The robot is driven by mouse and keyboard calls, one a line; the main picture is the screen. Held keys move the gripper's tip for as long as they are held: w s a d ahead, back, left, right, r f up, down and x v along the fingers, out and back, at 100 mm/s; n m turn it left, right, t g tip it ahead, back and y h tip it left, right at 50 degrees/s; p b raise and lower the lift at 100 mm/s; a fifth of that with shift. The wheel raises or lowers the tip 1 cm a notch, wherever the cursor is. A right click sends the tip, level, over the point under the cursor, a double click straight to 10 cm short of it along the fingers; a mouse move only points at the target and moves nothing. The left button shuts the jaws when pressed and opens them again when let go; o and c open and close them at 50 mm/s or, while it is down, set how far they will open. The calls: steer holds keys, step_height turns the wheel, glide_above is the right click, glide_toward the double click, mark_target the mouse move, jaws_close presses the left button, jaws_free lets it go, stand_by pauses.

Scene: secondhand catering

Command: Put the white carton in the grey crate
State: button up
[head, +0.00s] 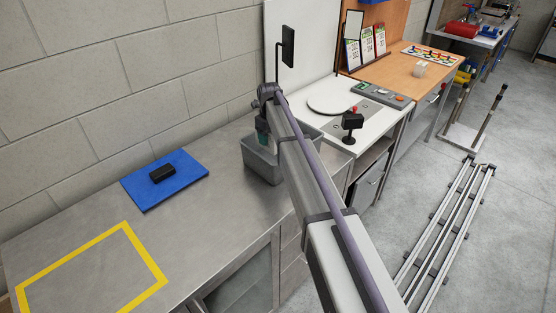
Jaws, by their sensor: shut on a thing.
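The grey crate (262,166) stands on the steel worktop, against the white bench, its right part hidden behind my arm. My gripper (263,136) is over the crate's back left side, small and partly hidden by my arm. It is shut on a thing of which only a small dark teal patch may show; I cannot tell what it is. The crate's inside is mostly hidden.
A blue mat (190,190) with a black block (162,173) lies left of the crate. A yellow taped outline (148,260) marks bare worktop in front. The white bench (300,98) holds a round plate and a black device. Floor rails (450,235) lie at right.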

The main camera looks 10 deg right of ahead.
step_height(320, 180, down, 10)
steer(key=b, duration=0.8)
steer(key=shift+r, duration=0.4)
steer(key=shift+f, duration=0.25)
steer(key=o, duration=1.1)
step_height(320, 180, up, 13)
steer(key=p, duration=1.2)
steer(key=shift+f, duration=0.1)
steer(key=shift+s+f, duration=0.2)
steer(key=shift+s, duration=0.15)
steer(key=s+n, duration=0.9)
steer(key=s, duration=0.3)
steer(key=s+d+n, duration=0.1)
steer(key=s+n, duration=0.9)
steer(key=s, duration=0.3)
steer(key=s+n, duration=1)
steer(key=s, duration=0.3)
steer(key=shift+s+d, duration=0.1)
steer(key=shift+d, duration=0.05)
